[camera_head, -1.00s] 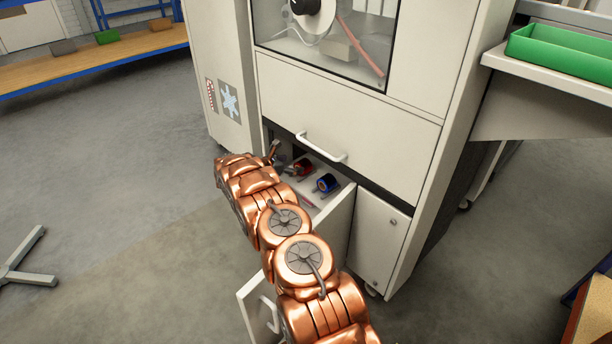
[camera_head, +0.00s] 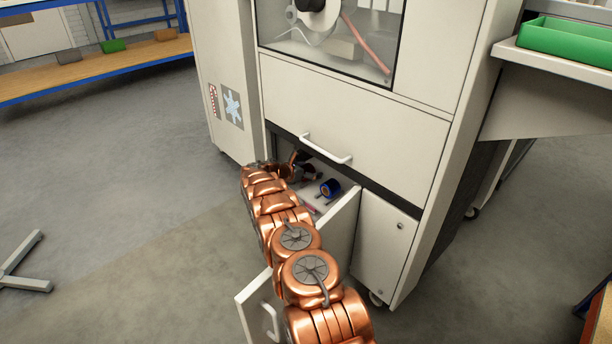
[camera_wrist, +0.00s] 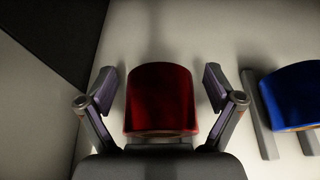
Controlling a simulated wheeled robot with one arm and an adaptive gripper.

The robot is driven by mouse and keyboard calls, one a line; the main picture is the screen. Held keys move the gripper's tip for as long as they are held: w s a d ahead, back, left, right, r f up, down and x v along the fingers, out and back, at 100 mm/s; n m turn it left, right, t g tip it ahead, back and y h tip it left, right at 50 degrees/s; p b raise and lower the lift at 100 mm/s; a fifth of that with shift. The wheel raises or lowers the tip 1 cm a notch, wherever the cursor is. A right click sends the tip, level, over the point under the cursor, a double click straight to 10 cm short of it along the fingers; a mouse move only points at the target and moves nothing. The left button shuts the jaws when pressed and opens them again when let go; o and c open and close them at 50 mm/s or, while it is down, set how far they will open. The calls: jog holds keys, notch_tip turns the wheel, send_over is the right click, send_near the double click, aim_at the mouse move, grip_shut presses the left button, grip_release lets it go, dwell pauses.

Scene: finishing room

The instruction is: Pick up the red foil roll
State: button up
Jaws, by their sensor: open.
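The red foil roll (camera_wrist: 160,98) lies in the open drawer (camera_head: 343,226) of the cabinet. In the wrist view it sits between the two fingers of my open gripper (camera_wrist: 160,92), with a gap on each side. In the head view my gripper (camera_head: 306,172) reaches into the drawer, and the arm and gripper hide the red roll there. A blue foil roll (camera_wrist: 294,95) lies to the right of the red one, and it also shows in the head view (camera_head: 330,187).
The cabinet front with its handle (camera_head: 327,149) rises just behind and above the drawer. A dark wall (camera_wrist: 55,40) fills the upper left of the wrist view. A green bin (camera_head: 568,43) stands on a shelf at the upper right. Open floor lies to the left.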

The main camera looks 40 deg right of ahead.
jog(key=shift+c, duration=0.3)
jog(key=c, duration=1.2)
